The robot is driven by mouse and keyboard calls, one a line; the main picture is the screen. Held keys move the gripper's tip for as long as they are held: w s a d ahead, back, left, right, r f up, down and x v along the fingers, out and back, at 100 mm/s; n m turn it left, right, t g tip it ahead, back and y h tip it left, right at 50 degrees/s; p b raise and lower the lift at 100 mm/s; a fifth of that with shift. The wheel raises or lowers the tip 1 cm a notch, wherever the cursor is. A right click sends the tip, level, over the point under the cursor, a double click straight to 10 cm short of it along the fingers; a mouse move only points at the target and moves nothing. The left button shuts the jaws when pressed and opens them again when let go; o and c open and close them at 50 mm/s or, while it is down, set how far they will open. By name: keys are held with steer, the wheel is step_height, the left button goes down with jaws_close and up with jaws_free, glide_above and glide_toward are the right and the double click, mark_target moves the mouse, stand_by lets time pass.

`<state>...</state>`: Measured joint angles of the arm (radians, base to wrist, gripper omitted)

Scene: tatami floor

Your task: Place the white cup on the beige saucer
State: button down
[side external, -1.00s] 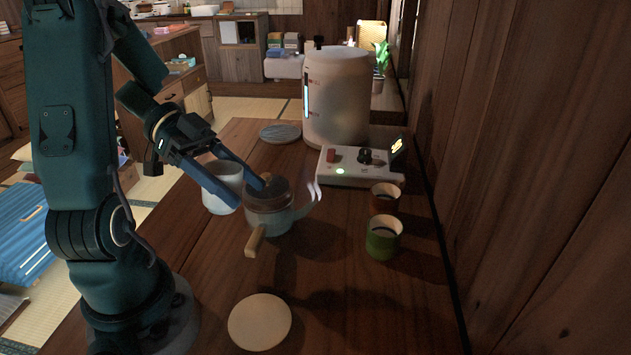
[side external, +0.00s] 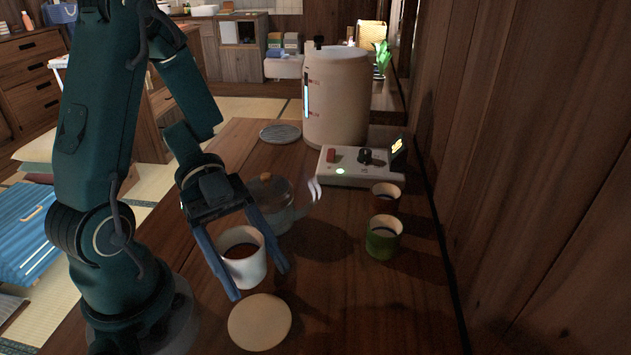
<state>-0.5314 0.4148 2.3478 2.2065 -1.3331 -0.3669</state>
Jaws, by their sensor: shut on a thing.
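The white cup (side external: 246,270) holds a dark liquid and stands upright between the fingers of my gripper (side external: 259,283). The gripper is shut on the cup, one blue finger on each side. The beige saucer (side external: 260,322) lies flat and empty on the wooden table, just in front of the cup in the side view. The cup is behind the saucer's far edge, and I cannot tell exactly how high it is above the table.
A glass teapot (side external: 283,205) stands right behind the cup, partly hidden by my gripper. A control box (side external: 350,168), large dispenser (side external: 336,100) and grey coaster (side external: 280,133) are farther back. Table right of the saucer is clear.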

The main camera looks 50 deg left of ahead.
steer(key=x, duration=0.4)
steer(key=shift+s+a+f, duration=0.1)
steer(key=shift+s+f, duration=0.05)
steer(key=shift+s, duration=0.25)
steer(key=shift+w+f, duration=0.1)
steer(key=shift+f, duration=0.1)
steer(key=shift+a+f, duration=0.1)
steer(key=shift+f, duration=1.65)
steer(key=shift+f, duration=0.1)
jaws_free()
